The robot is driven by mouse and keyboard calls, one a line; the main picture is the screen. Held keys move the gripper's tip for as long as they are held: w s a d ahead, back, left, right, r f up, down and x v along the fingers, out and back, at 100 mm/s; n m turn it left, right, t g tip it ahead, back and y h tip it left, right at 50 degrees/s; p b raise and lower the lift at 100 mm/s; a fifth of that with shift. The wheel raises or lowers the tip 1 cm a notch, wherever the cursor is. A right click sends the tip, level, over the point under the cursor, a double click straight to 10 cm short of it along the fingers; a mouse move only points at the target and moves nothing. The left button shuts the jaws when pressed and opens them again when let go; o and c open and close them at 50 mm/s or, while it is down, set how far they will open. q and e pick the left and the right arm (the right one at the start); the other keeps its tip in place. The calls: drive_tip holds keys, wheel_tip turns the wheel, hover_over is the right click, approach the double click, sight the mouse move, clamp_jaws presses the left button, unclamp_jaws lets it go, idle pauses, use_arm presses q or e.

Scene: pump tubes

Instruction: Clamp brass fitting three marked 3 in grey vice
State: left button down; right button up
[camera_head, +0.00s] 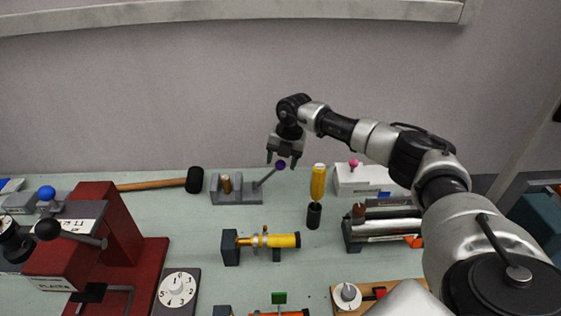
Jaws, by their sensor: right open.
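The grey vice (246,198) stands at the back of the bench, left of centre. A small brass-brown fitting (226,184) stands upright between its jaws; no number can be read on it, and I cannot tell whether the jaws touch it. A lever (266,178) slants up to the right from the vice and ends in a purple knob (280,166). My right gripper (284,163) is open and points down at the knob, with its fingertips around or just behind it; contact cannot be told. My left gripper is not in view.
A black-headed mallet (194,180) lies left of the vice. A yellow-handled tool (318,182) stands right of it. A yellow cylinder on a stand (284,240) is in front. A red press (104,232) fills the left. Bare bench (190,225) shows before the vice.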

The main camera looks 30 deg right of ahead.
drive_tip(key=shift+w+a+f, duration=0.1)
drive_tip(key=shift+a+f, duration=0.1)
drive_tip(key=shift+f, duration=0.75)
